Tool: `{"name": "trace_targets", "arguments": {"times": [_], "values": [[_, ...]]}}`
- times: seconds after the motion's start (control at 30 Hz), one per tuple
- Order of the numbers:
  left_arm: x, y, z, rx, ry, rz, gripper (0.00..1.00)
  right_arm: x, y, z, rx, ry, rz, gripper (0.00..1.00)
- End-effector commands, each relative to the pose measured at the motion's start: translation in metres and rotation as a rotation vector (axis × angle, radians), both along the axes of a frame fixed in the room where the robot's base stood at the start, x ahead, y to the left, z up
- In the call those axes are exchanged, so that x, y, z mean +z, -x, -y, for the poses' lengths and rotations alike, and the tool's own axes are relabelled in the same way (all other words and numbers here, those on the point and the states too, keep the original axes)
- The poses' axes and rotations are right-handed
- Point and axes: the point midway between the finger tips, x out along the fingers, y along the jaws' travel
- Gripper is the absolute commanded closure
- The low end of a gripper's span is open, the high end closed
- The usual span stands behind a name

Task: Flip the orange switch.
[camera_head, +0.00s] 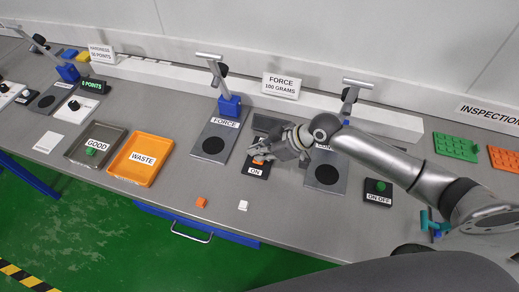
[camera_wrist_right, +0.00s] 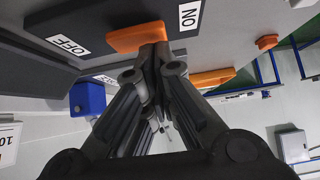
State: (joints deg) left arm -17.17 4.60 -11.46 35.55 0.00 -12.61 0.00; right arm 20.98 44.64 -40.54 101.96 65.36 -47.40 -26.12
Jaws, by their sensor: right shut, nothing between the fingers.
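The orange switch (camera_head: 258,160) sits on a small black box (camera_head: 253,172) with an ON label at its near end. In the right wrist view the orange switch (camera_wrist_right: 130,38) lies between an OFF label (camera_wrist_right: 68,44) and an ON label (camera_wrist_right: 190,14). I cannot tell which way it is set. My right gripper (camera_head: 257,157) is shut and empty, low over the box. In the wrist view its fingertips are right at the switch and overlap its edge; I cannot tell whether they touch. My left gripper is out of view.
A FORCE press (camera_head: 216,138) stands left of the switch box. Another press plate (camera_head: 327,178) lies right of it, partly behind my right arm. An ON OFF box (camera_head: 377,192) with a green switch stands farther right. An orange WASTE tray (camera_head: 151,176) and two small cubes lie nearby.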

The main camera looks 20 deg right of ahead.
Motion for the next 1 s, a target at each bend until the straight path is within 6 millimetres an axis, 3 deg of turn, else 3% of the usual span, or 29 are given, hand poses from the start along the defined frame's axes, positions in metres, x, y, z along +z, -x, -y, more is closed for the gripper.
{"name": "trace_targets", "arguments": {"times": [0.13,1.0], "values": [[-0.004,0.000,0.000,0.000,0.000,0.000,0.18,-0.009,0.003,-0.002,0.001,0.000,-0.002,1.00],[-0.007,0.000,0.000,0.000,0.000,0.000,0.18,-0.002,-0.011,0.008,-0.001,0.001,-0.001,1.00]]}}
